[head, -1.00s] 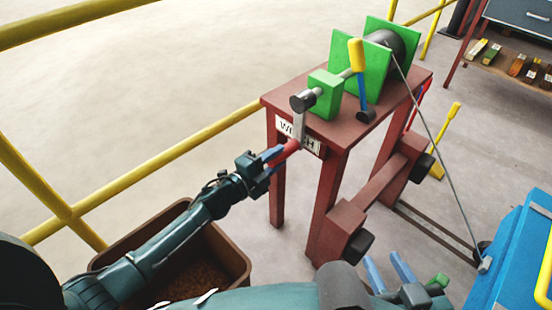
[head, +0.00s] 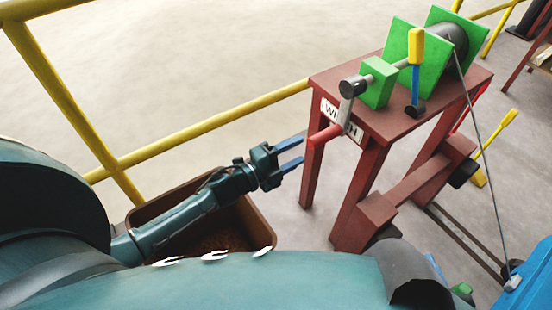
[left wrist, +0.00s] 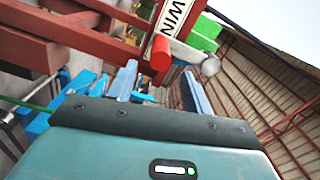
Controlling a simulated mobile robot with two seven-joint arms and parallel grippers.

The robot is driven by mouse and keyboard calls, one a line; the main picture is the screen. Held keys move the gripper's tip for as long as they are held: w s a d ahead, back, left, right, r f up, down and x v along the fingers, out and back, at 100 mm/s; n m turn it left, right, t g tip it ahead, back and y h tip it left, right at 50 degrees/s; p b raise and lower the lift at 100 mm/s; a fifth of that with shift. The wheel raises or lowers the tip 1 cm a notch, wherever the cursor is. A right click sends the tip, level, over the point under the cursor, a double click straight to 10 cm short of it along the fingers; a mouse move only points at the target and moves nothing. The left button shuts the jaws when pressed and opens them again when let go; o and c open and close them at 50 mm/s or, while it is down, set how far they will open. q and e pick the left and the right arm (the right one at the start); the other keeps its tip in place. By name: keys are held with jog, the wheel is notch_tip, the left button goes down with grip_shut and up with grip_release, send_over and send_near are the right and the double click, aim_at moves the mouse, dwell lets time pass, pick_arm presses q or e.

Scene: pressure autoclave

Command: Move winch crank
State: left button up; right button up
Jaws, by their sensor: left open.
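The winch crank (head: 347,108) is a grey arm with a red handle (head: 325,136), on the near end of the winch shaft. It hangs down in front of the "WINCH" label. My left gripper (head: 298,153) is open and empty, its blue fingers pointing at the handle from the left with a small gap. In the left wrist view, the red handle (left wrist: 160,54) shows just beyond and between the open fingers (left wrist: 159,72). My right gripper (head: 434,266) is mostly hidden behind my own body; only a bit of blue finger shows.
The winch stands on a dark red table (head: 388,125). A yellow-handled lever (head: 415,48) stands beside the green blocks, and a cable (head: 482,150) runs down to the right. A yellow railing (head: 210,123) and a brown bin (head: 262,225) are at left.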

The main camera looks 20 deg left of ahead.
pick_arm(q)
jog(key=v, duration=0.6)
dwell(0.4)
